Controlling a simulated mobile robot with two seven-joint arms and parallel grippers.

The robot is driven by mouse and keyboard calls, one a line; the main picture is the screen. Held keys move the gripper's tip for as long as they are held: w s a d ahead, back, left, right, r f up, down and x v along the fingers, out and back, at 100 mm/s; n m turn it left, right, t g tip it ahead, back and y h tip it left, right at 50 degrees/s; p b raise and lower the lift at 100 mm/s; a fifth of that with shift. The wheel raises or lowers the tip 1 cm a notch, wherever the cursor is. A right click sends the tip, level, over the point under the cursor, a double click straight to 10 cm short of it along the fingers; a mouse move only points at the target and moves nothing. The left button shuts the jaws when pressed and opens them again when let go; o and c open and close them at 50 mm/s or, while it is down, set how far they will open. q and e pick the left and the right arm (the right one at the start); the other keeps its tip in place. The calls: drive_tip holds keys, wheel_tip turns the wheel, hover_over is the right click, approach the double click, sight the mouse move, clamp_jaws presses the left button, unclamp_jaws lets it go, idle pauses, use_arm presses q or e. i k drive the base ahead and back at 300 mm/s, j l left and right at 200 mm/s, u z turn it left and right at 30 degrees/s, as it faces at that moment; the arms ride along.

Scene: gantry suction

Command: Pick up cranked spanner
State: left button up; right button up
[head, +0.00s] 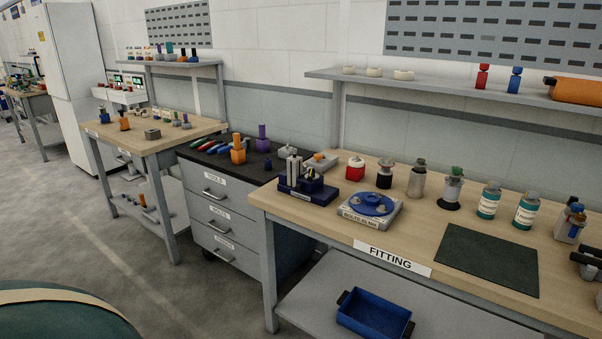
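I cannot pick out a cranked spanner with certainty. Several small tools with coloured handles (211,147) lie at the back left of the black top of the tool cabinet (222,200); they are too small to tell which kinds they are. An orange block-like piece (238,154) and a purple one (262,135) stand on the same top. Neither of my grippers shows in the head view.
The fitting bench (330,220) on the right holds a blue round fixture (371,203), bottles and a dark green mat (488,259). A blue tray (373,316) sits on its lower shelf. Another bench (180,132) stands left of the cabinet. Open floor (100,240) lies front left.

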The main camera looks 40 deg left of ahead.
sight(202, 140)
drive_tip(key=i+j+u, duration=0.35)
drive_tip(key=i+j, duration=0.15)
drive_tip(key=i+j+u, duration=0.65)
drive_tip(key=i, duration=0.45)
drive_tip(key=k+l, duration=0.05)
drive_tip(key=l, duration=0.05)
